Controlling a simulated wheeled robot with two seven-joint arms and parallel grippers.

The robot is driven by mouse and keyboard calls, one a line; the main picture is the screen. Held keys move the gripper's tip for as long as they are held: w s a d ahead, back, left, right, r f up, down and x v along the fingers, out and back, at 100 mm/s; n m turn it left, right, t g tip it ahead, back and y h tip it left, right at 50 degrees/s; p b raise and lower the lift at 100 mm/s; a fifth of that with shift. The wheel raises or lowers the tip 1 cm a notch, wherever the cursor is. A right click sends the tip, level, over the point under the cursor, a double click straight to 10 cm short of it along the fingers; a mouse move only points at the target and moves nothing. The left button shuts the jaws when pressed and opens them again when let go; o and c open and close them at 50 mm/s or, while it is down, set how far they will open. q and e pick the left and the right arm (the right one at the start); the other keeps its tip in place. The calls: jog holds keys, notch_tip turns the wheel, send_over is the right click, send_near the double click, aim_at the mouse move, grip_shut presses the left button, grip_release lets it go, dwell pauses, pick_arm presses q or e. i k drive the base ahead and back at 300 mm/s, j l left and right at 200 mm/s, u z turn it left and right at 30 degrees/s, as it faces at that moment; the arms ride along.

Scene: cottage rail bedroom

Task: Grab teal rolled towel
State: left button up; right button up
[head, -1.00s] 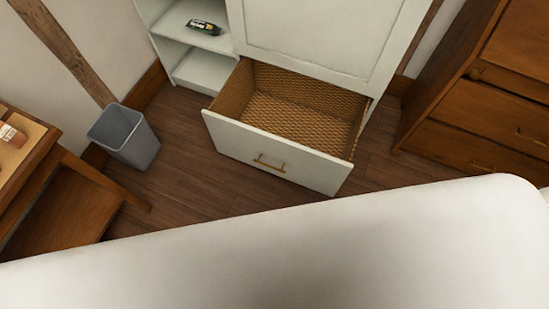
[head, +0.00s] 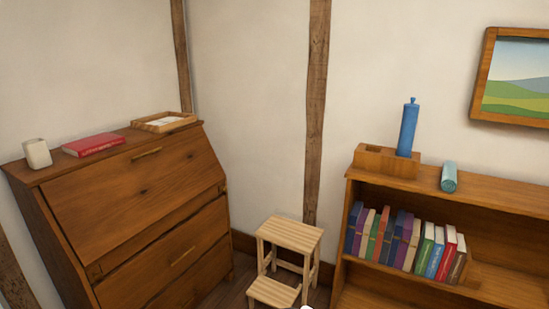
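Nothing touches the towel from above. Neither of my grippers can be made out in the head view. A small pale shape at the bottom edge is too cut off to identify.
A wooden step stool (head: 290,238) stands in the corner, left of the bookshelf. A wooden bureau (head: 140,215) fills the left, with a white cup (head: 37,153), red book (head: 93,145) and tray (head: 164,122) on top.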

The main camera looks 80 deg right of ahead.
aim_at(448, 177)
jog(key=z, duration=3.9)
